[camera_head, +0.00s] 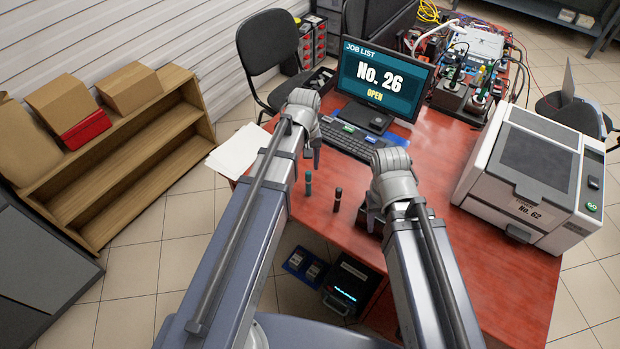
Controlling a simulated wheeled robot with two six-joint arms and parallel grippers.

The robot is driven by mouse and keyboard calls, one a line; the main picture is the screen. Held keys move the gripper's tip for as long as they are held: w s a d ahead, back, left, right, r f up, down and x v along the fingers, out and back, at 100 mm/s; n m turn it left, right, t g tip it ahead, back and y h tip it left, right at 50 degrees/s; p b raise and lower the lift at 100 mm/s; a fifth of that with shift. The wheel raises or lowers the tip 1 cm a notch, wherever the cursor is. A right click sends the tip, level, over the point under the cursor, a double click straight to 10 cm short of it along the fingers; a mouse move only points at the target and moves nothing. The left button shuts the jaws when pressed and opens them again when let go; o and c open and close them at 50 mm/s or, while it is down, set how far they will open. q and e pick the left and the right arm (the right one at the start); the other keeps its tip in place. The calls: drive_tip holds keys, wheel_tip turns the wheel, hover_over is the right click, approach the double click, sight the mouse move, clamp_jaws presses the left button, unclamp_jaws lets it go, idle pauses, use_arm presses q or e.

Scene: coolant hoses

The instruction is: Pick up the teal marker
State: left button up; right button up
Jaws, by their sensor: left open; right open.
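The teal marker (308,183) stands upright on the red desk (440,268), left of a similar dark marker (338,200) with a reddish band. My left gripper (316,155) is above and behind the teal marker in the picture, apart from it, with its fingers pointing down. It is open and holds nothing that I can see. My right gripper (371,218) is to the right of both markers, low over the desk, open. A dark object behind its fingers is mostly hidden, and I cannot tell if they touch.
A monitor (381,78) reading "No. 26" and a keyboard (348,141) stand at the back. A grey machine (535,175) labelled "No. 62" takes the right side. White paper (238,150) lies at the left edge. The desk's front right is clear.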

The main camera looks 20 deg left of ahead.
sight(309, 179)
use_arm(q)
drive_tip(key=shift+f+b, duration=1.35)
drive_tip(key=shift+f, duration=0.05)
drive_tip(key=f+b, duration=0.5)
drive_tip(key=shift+w+d, duration=0.15)
drive_tip(key=shift+d, duration=0.25)
use_arm(e)
wheel_tip(309, 179, down, 8)
drive_tip(key=shift+r, duration=0.1)
use_arm(q)
clamp_jaws()
